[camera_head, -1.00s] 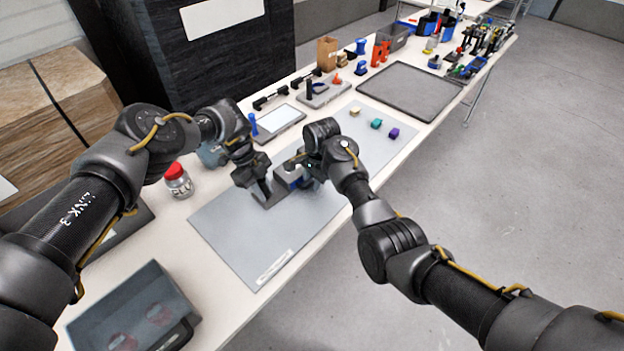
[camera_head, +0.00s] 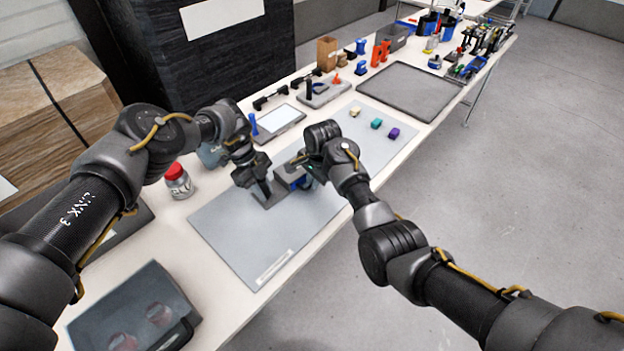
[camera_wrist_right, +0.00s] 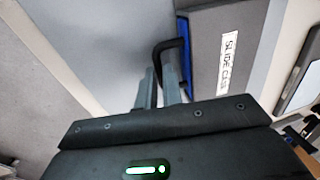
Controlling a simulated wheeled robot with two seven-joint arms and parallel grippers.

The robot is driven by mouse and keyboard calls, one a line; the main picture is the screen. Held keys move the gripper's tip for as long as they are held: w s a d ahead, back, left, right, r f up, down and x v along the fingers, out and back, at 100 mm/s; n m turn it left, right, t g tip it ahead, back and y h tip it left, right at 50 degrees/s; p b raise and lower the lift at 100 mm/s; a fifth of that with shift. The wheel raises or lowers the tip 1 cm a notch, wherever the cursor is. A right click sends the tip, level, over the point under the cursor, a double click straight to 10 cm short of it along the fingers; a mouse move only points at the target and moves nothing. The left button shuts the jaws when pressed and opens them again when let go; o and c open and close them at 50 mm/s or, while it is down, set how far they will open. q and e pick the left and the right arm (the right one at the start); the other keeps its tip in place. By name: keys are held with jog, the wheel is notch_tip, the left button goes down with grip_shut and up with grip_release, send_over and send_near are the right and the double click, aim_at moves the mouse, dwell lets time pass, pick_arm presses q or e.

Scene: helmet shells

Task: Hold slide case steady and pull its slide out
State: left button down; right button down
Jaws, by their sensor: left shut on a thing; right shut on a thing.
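The dark grey slide case (camera_head: 288,178) lies on the grey mat in the middle of the head view. In the right wrist view the case (camera_wrist_right: 225,85) shows its white "SLIDE CASE" label. The blue slide (camera_wrist_right: 183,52) shows as a narrow strip along the case's left edge there, with a black handle (camera_wrist_right: 166,47) on it. My left gripper (camera_head: 268,190) is shut on the case from its left side. My right gripper (camera_wrist_right: 163,88) is shut on the slide's handle; its fingertips are mostly hidden in the head view (camera_head: 306,168).
The grey mat (camera_head: 235,235) is mostly bare in front. Several small coloured blocks (camera_head: 376,123) lie behind on the right. A red-lidded jar (camera_head: 178,182) stands at left, a tablet-like panel (camera_head: 280,120) behind, and an empty dark tray (camera_head: 410,90) at back right.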

jog(key=s+d, duration=0.1)
jog(key=s, duration=0.1)
jog(key=s+d, duration=0.1)
jog(key=d, duration=0.1)
jog(key=shift+s+d, duration=0.15)
jog(key=shift+s, duration=0.2)
pick_arm(q)
jog(key=shift+a, duration=0.1)
pick_arm(e)
jog(key=c, duration=1.5)
grip_release()
jog(key=r, duration=0.5)
jog(key=s+r, duration=0.1)
jog(key=r, duration=0.1)
jog(key=shift+d+r, duration=0.25)
jog(key=shift+d, duration=0.15)
